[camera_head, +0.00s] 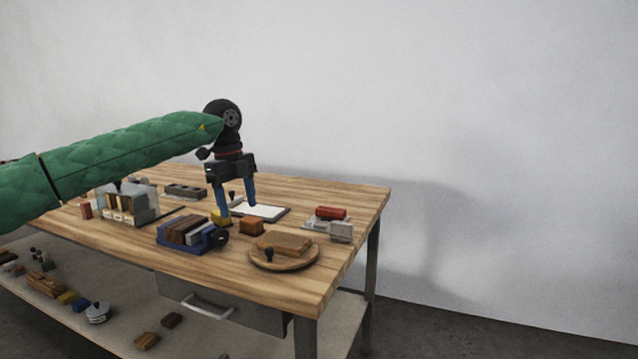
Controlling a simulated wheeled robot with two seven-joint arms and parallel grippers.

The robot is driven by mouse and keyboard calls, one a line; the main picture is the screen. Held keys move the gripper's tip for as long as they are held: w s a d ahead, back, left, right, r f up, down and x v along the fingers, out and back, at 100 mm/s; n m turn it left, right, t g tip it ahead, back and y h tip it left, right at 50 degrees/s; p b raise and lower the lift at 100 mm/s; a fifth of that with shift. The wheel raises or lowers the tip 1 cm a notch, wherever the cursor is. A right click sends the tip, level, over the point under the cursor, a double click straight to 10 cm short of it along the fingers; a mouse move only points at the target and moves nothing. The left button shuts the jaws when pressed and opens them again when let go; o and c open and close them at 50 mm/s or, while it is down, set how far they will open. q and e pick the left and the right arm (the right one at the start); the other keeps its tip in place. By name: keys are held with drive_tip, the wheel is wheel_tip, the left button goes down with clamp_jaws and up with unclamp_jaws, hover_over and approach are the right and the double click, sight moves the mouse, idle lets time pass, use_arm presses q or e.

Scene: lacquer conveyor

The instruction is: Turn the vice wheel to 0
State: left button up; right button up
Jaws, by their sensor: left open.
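The blue vice (170,239) sits near the front edge of the wooden bench, with several wood and grey blocks in it. Its dark round wheel (220,239) is on its right side. The wheel is too small to read any marks or its setting. My left gripper (238,211) points down above the bench, behind and slightly right of the wheel, apart from it. Its two blue fingers are spread, and a yellow block (219,218) shows by the left fingertip. I cannot tell whether they touch. My right gripper is out of view.
An orange-brown block (251,226) stands right of the wheel. A round wooden plate (284,262) with a slab lies at the front right. A white-topped board (268,211) lies behind the gripper. A clear rack (130,206) stands at the left.

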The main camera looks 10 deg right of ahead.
use_arm(q)
drive_tip(key=s+d+r+m+g+h, duration=0.1)
drive_tip(key=s+d+r+m+h, duration=0.2)
drive_tip(key=s+d+m, duration=0.4)
drive_tip(key=s+d+r+m+g+h, duration=0.2)
drive_tip(key=s+d+r+m+h, duration=0.1)
drive_tip(key=s+d+r+m, duration=0.2)
drive_tip(key=s+d+m, duration=0.2)
drive_tip(key=s+d, duration=0.1)
drive_tip(key=s, duration=0.1)
drive_tip(key=shift+s+d+h, duration=0.2)
drive_tip(key=shift+d+h, duration=0.1)
drive_tip(key=shift+d, duration=0.05)
